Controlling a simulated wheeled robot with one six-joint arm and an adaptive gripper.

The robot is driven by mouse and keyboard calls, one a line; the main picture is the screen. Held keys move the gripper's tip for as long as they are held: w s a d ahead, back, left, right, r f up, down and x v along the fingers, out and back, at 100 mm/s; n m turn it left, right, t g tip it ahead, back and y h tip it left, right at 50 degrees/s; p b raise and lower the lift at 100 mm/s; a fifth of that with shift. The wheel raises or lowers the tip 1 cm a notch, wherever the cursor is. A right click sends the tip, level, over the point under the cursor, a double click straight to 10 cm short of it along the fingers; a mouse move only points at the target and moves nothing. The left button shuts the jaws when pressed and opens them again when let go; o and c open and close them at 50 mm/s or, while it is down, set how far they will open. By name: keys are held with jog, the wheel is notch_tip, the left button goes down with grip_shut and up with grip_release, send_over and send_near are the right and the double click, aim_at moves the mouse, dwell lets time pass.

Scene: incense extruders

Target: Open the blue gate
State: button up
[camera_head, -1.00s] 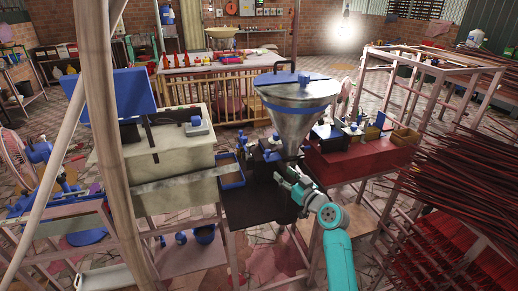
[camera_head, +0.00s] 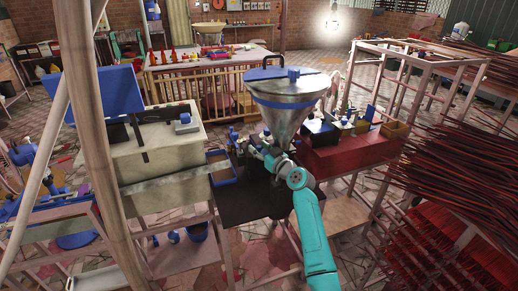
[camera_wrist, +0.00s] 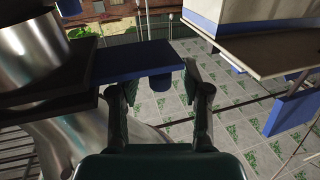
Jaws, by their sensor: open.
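The blue gate (camera_wrist: 138,59) is a flat blue plate in the wrist view. It sticks out to the right from dark plates (camera_wrist: 45,80) beside a silver metal body (camera_wrist: 28,45). In the head view my gripper (camera_head: 262,152) is at the lower left of the steel hopper (camera_head: 285,100), and the gate is not clearly distinguishable there.
A red box (camera_head: 340,155) stands to the right. Stacked red sticks (camera_head: 450,150) and a pale frame (camera_head: 420,62) fill the right side. Tiled floor shows below my gripper in the wrist view.

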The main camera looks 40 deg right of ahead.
jog(key=shift+w, duration=0.25)
grip_shut()
jog(key=a, duration=0.2)
jog(key=w+a, duration=0.1)
jog(key=a, duration=0.1)
jog(key=shift+w+a, duration=0.1)
jog(key=shift+a, duration=0.2)
grip_release()
